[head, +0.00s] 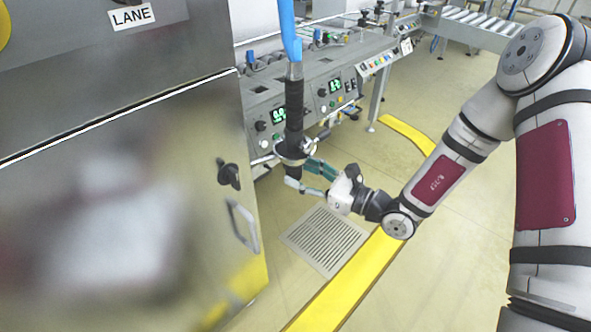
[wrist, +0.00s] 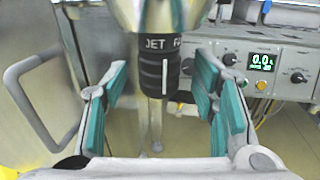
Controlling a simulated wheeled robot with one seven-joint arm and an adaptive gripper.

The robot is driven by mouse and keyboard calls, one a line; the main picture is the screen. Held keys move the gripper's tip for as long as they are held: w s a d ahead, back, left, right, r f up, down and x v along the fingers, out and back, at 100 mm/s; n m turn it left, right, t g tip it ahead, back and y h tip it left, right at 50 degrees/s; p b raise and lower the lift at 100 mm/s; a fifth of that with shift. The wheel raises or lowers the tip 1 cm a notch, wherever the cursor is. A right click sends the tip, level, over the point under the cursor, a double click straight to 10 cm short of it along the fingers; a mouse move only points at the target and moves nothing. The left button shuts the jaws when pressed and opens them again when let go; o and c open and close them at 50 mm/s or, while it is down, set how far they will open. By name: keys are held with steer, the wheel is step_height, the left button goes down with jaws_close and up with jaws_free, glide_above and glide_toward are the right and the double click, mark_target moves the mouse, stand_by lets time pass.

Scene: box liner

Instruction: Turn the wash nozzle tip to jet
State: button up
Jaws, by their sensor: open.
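The wash nozzle (head: 294,112) hangs upright from a blue hose, with a black grip and a metal collar at its lower end. Its black ribbed tip (wrist: 157,78) hangs below a wide metal collar in the wrist view. The collar reads JET above the tip, with a partly visible word starting with F to its right. My gripper (head: 309,177) is open beside the lower end of the nozzle. In the wrist view its teal-padded fingers (wrist: 161,84) stand on either side of the tip, with visible gaps on both sides.
A steel cabinet (head: 243,160) with a black knob (head: 229,174) and a bar handle (head: 243,226) stands close on the left. A control console (head: 330,85) with green displays is behind the nozzle. Below is open floor with a grate (head: 325,240) and yellow stripe (head: 345,283).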

steer(key=v, duration=0.9)
steer(key=shift+d, duration=0.25)
steer(key=shift+s+a, duration=0.1)
